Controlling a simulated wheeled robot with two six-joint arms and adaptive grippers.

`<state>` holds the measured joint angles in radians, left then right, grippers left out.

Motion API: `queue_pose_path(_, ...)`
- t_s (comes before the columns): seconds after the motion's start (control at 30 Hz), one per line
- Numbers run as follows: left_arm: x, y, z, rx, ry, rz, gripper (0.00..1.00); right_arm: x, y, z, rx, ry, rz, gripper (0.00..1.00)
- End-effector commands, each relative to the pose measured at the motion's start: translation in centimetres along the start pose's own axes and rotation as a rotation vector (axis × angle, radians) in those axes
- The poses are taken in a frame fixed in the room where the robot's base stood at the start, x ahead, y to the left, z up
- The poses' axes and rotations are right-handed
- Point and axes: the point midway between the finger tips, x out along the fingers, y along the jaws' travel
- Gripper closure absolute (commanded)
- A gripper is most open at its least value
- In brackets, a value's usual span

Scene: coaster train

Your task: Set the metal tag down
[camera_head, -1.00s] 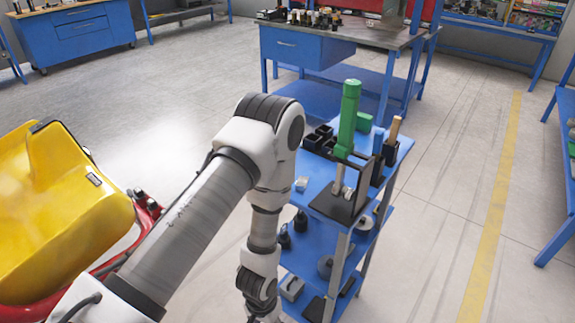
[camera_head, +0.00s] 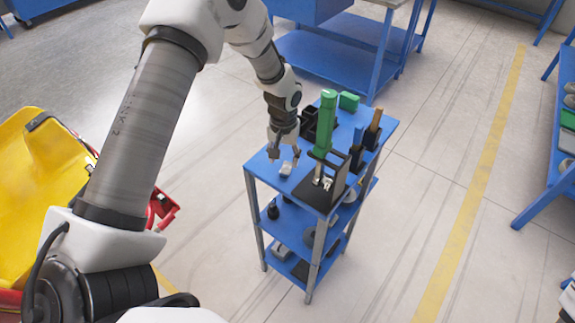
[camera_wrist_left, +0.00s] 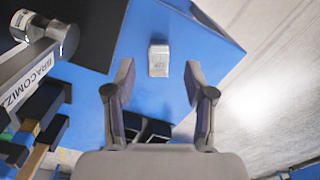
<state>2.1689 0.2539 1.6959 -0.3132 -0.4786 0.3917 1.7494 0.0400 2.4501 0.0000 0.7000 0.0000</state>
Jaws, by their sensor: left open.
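The metal tag (camera_head: 286,170) is a small silver-grey block lying on the blue top of the cart (camera_head: 262,170), near its front left edge. In the left wrist view the tag (camera_wrist_left: 158,60) shows faint marks on its face. My left gripper (camera_head: 284,155) points down just above and behind the tag. In the wrist view its two fingers (camera_wrist_left: 160,75) are spread apart, with the tag between and beyond the tips and a gap on both sides. The fingers hold nothing. My right gripper is not in view.
A green upright tool (camera_head: 326,122) on a black stand is right of the tag. Black bins (camera_head: 309,121) and a green block (camera_head: 349,101) stand behind. Lower shelves hold dark parts. A yellow seat (camera_head: 40,170) is at far left. Floor around the cart is clear.

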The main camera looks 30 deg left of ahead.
Motion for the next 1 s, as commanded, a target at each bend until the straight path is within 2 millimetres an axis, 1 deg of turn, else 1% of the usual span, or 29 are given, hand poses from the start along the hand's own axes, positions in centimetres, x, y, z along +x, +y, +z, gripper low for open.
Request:
queue_pose_path(0.03,0.4,0.0,0.1,0.0,-0.003,-0.002,0.46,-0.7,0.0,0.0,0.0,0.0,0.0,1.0)
queue_pose_path(0.17,2.6,0.1,0.0,0.001,-0.004,-0.002,0.46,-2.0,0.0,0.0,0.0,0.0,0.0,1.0)
queue_pose_path(0.2,3.5,0.1,0.0,0.002,-0.003,-0.001,0.46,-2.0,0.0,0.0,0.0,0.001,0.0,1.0)
queue_pose_path(0.3,4.8,0.2,0.0,0.001,-0.002,0.001,0.46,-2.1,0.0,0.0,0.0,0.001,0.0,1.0)
queue_pose_path(0.5,5.1,0.2,-0.1,0.001,0.0,0.002,0.46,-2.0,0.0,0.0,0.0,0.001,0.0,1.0)
queue_pose_path(0.53,5.1,0.2,-0.1,0.001,0.0,0.002,0.53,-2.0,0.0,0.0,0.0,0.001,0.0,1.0)
queue_pose_path(0.57,5.1,0.2,-0.1,0.001,0.0,0.002,0.64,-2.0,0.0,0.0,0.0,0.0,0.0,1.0)
queue_pose_path(0.6,5.1,0.2,-0.1,0.001,0.0,0.002,0.78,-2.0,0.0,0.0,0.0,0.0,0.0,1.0)
queue_pose_path(0.67,5.1,0.2,-0.1,0.001,0.0,0.002,0.99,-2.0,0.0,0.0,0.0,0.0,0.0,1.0)
queue_pose_path(1.0,5.1,0.2,0.0,0.001,0.0,0.002,1.0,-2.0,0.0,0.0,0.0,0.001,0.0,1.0)
